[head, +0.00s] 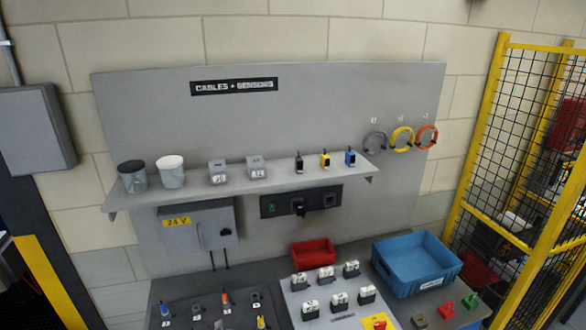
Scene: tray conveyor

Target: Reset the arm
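Neither of my arms nor grippers shows in the head view. The view holds a grey wall board (300,110) labelled "CABLES + SENSORS" with a shelf (222,190) and a workbench (345,262) below it. Whether my grippers hold anything cannot be seen.
The shelf carries two tubs, two grey boxes and several small sensors; cable coils (402,139) hang right. The bench holds a blue bin (417,290), red bin (314,264), a light panel (295,315) and a dark panel (185,318). A yellow-framed mesh fence (480,140) stands right.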

